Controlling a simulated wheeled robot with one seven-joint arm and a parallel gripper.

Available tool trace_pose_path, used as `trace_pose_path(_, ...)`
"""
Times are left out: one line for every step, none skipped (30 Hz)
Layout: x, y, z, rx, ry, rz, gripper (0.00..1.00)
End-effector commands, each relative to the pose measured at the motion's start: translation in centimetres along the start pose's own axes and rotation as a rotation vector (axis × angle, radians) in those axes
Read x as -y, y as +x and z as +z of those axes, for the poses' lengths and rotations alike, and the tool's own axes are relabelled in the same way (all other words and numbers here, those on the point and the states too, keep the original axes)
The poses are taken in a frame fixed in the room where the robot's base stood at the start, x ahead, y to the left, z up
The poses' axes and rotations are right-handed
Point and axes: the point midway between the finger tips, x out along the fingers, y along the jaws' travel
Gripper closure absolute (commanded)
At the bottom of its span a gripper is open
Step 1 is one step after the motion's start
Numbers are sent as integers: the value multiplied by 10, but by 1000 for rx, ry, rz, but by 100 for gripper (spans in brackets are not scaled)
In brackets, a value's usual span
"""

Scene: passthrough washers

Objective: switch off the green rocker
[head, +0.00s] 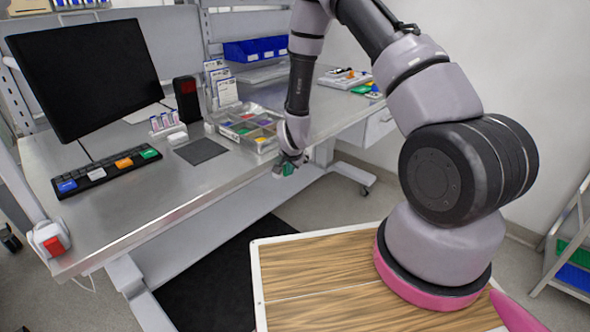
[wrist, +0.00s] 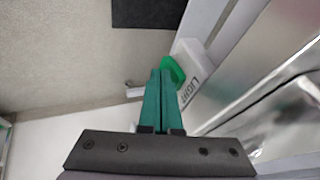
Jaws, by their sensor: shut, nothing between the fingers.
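The green rocker (wrist: 173,71) is in the wrist view, on a white housing (wrist: 196,63) marked "LIGHT" at the table's edge. My gripper (wrist: 160,73) is shut and empty, its teal fingers together. Their tips lie just left of the green rocker in the picture and partly cover it. I cannot tell whether they touch it, or which way the rocker is tipped. In the head view my gripper (head: 287,170) is at the right part of the table's front edge, and the rocker cannot be told apart from the fingers there.
A red rocker (head: 54,244) sits in a white housing at the table's near left corner. A black keyboard (head: 110,170) with coloured blocks, a monitor (head: 85,75) and a compartment tray (head: 248,127) are on the table (head: 175,190). A dark mat (head: 215,275) lies on the floor.

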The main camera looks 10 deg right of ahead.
Motion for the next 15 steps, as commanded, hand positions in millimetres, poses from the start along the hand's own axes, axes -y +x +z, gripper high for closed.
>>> trace_pose_path(1,1,0,0,0,0,100)
trace_pose_path(1,1,0,0,1,0,100)
trace_pose_path(1,1,0,0,1,0,100)
trace_pose_path(1,1,0,0,1,0,100)
trace_pose_path(1,1,0,0,1,0,100)
trace_pose_path(1,1,0,0,1,0,100)
trace_pose_path(1,1,0,0,1,0,100)
trace_pose_path(1,1,0,0,1,0,100)
trace_pose_path(1,1,0,0,1,0,100)
trace_pose_path(1,1,0,0,1,0,100)
trace_pose_path(2,2,0,0,0,0,100)
trace_pose_path(2,6,1,0,0,0,100)
trace_pose_path(3,7,2,-1,1,0,100)
trace_pose_path(3,6,1,-1,1,0,100)
trace_pose_path(3,6,1,-1,1,0,100)
